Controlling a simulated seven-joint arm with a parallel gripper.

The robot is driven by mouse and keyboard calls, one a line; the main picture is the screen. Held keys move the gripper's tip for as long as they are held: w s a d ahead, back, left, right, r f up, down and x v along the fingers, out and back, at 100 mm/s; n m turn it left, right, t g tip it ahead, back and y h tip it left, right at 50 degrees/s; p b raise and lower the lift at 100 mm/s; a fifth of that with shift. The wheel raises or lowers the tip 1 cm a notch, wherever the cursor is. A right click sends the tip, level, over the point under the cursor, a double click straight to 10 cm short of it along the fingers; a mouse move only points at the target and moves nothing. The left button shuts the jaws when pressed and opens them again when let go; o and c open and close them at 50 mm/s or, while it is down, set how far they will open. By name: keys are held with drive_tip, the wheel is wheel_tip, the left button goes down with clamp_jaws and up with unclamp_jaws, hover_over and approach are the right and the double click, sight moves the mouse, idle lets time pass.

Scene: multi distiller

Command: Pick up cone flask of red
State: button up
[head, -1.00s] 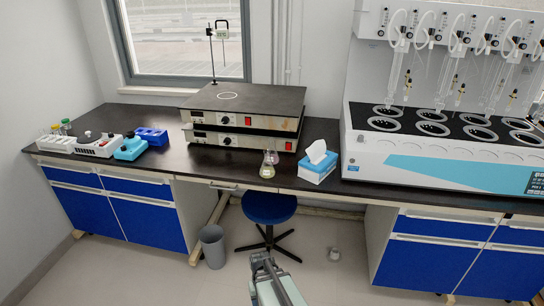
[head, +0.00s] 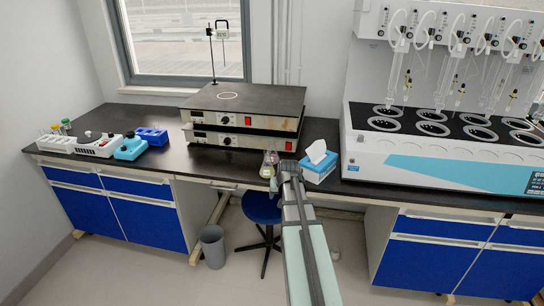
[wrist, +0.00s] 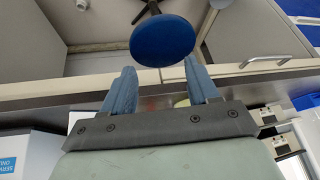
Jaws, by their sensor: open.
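Two small conical flasks stand close together near the front edge of the bench in the head view. The front flask (head: 266,171) has pale yellowish contents; the rear flask (head: 271,157) is partly overlapped, with a faint reddish tint. I cannot clearly tell the red. My gripper (head: 276,182) is just right of and in front of them, at the bench edge. In the wrist view my gripper (wrist: 162,80) is open, its two blue fingers apart. A small pale yellowish patch shows behind the finger base, mostly hidden.
A tissue box (head: 318,166) stands right beside my arm. Stacked hot plates (head: 243,122) are behind the flasks. A large distiller (head: 440,165) fills the right of the bench. A blue stool (head: 260,207) is below the bench edge, also in the wrist view (wrist: 163,40).

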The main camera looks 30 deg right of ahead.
drive_tip(key=w+d+r+t, duration=0.2)
drive_tip(key=w+d+r, duration=0.3)
drive_tip(key=r, duration=0.4)
drive_tip(key=n+t+h, duration=0.2)
drive_tip(key=t+h, duration=0.1)
drive_tip(key=t, duration=0.1)
approach(271, 140)
drive_tip(key=x, duration=0.3)
drive_tip(key=shift+d+f, duration=0.2)
drive_tip(key=shift+f, duration=0.15)
drive_tip(key=shift+x, duration=2.65)
drive_tip(key=shift+w+r, duration=0.1)
drive_tip(key=shift+r, duration=0.1)
drive_tip(key=shift+c, duration=0.3)
clamp_jaws()
